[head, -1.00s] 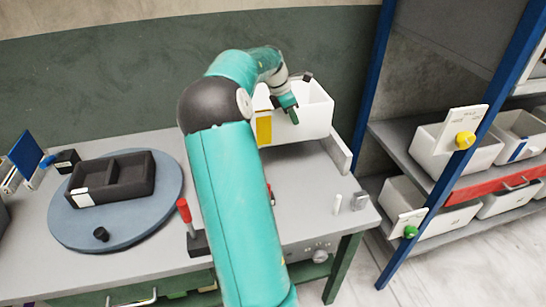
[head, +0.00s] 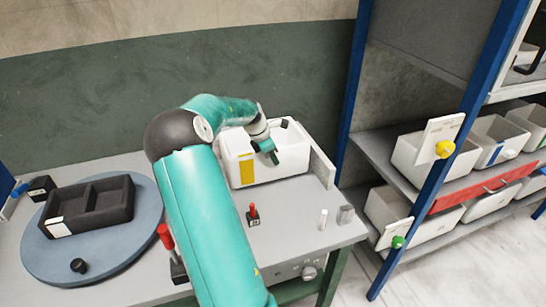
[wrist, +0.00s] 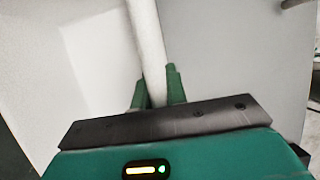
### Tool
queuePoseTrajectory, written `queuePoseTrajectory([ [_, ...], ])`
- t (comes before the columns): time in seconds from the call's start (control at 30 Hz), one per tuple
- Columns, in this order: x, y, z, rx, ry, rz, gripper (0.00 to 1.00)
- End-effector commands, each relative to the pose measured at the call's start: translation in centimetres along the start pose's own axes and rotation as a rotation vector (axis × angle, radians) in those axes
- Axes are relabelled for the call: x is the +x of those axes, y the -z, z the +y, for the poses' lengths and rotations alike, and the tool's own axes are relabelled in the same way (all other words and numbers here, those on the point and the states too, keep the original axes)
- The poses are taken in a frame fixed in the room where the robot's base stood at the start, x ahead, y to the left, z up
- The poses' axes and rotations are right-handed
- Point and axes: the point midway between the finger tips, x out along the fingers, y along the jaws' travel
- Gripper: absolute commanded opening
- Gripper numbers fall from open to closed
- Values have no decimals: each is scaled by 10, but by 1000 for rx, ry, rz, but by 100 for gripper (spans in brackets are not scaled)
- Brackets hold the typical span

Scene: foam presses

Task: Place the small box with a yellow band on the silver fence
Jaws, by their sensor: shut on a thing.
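The white open-topped box with a yellow band (head: 246,169) is at the back right of the grey bench. My gripper (head: 273,158) reaches over it and is shut on its thin white wall. In the wrist view, the green fingers (wrist: 159,90) pinch this pale wall from both sides. A grey upright strip, probably the silver fence (head: 322,167), stands at the bench's right edge, just right of the box. I cannot tell whether the box's underside touches the bench.
A blue-grey turntable (head: 148,222) with a black divided tray (head: 88,207) is at left. Shelves with white bins (head: 435,160) are at right.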

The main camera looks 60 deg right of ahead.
Motion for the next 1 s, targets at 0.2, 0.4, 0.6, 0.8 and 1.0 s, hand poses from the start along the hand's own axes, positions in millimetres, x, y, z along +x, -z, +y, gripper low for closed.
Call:
queuePoseTrajectory([
  [0.2, 1, 0, 2, 1, -2, -1, 0],
  [0.4, 4, 0, 3, 0, -2, -1, 24],
  [0.6, 4, 0, 3, 0, -2, -1, 36],
  [0.8, 1, 0, 3, 0, -2, -1, 36],
  [1.0, -25, 0, 4, -1, -7, 0, 36],
])
